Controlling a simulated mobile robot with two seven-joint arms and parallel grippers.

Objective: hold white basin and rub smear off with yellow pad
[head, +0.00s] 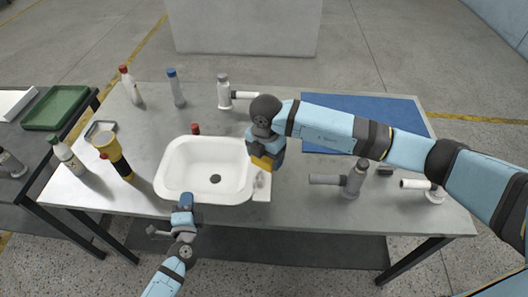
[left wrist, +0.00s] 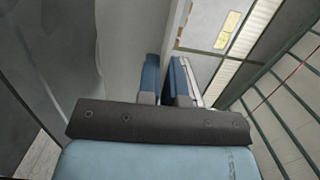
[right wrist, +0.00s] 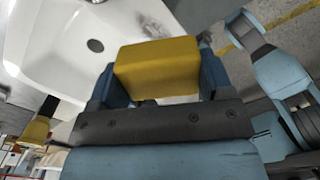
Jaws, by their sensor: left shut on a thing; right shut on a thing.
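The white basin (head: 176,178) sits on the metal table, with a dark drain in its floor. My left gripper (head: 184,204) is shut on the basin's front rim; in the left wrist view the fingers (left wrist: 165,80) close by a pale wall. My right gripper (head: 266,150) is shut on the yellow pad (head: 262,162), at the basin's right end. In the right wrist view the yellow pad (right wrist: 158,68) is between the fingers, over the basin (right wrist: 60,40). A greyish smear (right wrist: 152,28) shows on the basin just beyond the pad, partly hidden by it.
A yellow and black flashlight (head: 116,160) and a white bottle (head: 68,157) stand left of the basin. Two bottles (head: 131,86) (head: 176,88) stand behind. Grey pipe fittings (head: 355,180) stand at right. A blue mat (head: 350,106) lies clear at the back right.

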